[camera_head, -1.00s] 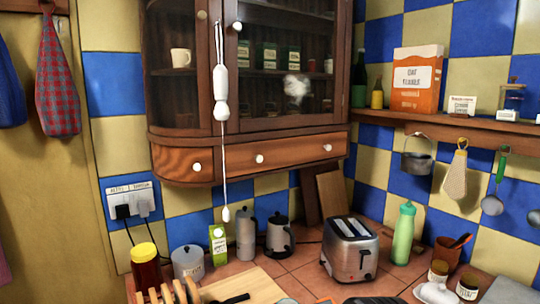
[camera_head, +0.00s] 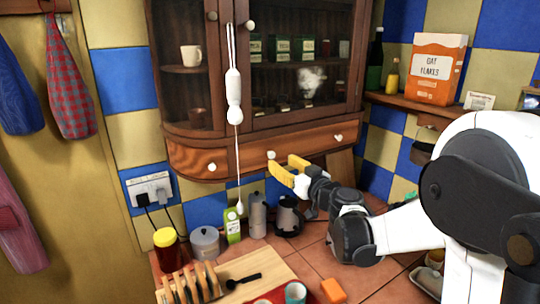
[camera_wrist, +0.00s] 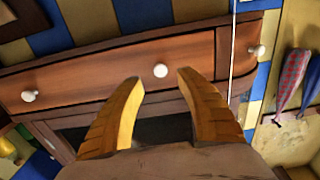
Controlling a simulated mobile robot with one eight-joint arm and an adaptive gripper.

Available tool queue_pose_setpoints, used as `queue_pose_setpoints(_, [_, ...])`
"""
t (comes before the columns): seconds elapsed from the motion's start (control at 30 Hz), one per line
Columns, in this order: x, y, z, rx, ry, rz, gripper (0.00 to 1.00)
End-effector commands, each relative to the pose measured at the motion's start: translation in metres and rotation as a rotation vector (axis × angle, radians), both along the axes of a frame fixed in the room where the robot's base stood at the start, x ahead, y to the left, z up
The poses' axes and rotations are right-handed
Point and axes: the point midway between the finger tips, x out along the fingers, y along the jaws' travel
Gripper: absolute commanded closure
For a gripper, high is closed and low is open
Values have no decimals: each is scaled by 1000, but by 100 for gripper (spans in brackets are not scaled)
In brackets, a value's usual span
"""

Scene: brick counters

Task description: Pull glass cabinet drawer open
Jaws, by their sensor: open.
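The wooden glass-fronted cabinet (camera_head: 262,88) hangs on the tiled wall. Its wide drawer (camera_head: 308,141) looks shut, and has two white knobs. My gripper (camera_head: 284,166) is open, with yellow fingers raised to the drawer front near its left knob (camera_head: 271,155). In the wrist view, which is turned over, this knob (camera_wrist: 160,70) shows between and just beyond the two fingertips (camera_wrist: 158,82). The fingers are not closed on it; whether they touch the drawer cannot be told. The drawer's other knob (camera_wrist: 29,96) is free at the left of the wrist view.
A light pull (camera_head: 234,95) on a cord hangs before the cabinet, left of my gripper. A smaller curved drawer (camera_head: 190,159) is at the left. Below stand a grey canister (camera_head: 258,215), a kettle (camera_head: 288,217) and a green carton (camera_head: 233,226). A shelf with a cereal box (camera_head: 433,68) is at right.

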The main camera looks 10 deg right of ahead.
Motion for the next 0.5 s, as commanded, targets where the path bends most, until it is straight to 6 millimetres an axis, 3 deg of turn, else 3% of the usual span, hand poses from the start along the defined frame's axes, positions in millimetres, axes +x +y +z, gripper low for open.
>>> queue_pose_setpoints(0.2, [40, 15, -1, 0, 1, 3, 57])
queue_pose_setpoints(0.5, [62, 21, 0, 1, 1, 2, 57])
